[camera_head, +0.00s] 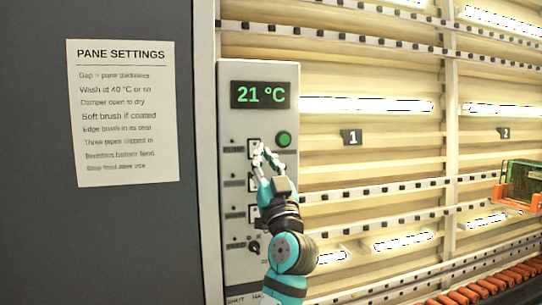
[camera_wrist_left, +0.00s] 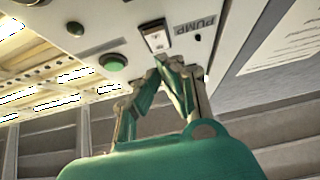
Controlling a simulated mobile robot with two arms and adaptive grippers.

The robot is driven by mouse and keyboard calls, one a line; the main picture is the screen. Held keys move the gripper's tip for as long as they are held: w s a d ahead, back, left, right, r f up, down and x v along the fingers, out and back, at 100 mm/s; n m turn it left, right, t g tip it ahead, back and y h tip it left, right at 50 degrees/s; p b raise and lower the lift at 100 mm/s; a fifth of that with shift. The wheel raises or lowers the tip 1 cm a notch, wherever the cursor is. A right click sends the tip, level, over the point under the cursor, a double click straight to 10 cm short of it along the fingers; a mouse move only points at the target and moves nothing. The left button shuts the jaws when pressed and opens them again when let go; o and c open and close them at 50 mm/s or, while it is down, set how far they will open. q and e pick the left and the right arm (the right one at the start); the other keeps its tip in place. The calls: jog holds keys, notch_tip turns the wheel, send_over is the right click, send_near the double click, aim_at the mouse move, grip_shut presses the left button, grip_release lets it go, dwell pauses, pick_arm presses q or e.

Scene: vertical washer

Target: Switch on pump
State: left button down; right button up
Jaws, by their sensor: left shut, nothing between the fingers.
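The pump switch (camera_head: 253,146) is the top rocker in the column on the pale control panel (camera_head: 232,125). In the left wrist view the rocker (camera_wrist_left: 156,38) is white with a darker end, beside a label reading PUMP (camera_wrist_left: 194,27). My left gripper (camera_head: 262,150) is shut and empty, its fingertips just in front of the lower part of this switch. In the left wrist view its fingertips (camera_wrist_left: 166,64) are close to the rocker's end; I cannot tell whether they touch. My right gripper is in neither view.
A round green button (camera_head: 283,139) sits right of the switch, under a display (camera_head: 261,94) reading 21 °C. More rockers and a black knob (camera_head: 253,247) lie below, partly behind my arm. A settings sheet (camera_head: 125,115) hangs left. A green-framed pane (camera_head: 522,183) stands far right.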

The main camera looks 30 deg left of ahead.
aim_at(255, 149)
pick_arm(q)
jog(key=shift+w+a+f+p, duration=0.2)
jog(key=shift+w+a+p, duration=0.15)
jog(key=shift+w+a, duration=0.5)
jog(key=shift+s, duration=0.1)
jog(key=shift+f+b, duration=0.1)
jog(key=shift+b, duration=0.25)
jog(key=b, duration=0.3)
jog(key=shift+w+a+b, duration=0.2)
jog(key=shift+w+b, duration=0.1)
jog(key=shift+b, duration=0.05)
jog(key=shift+s+f, duration=0.1)
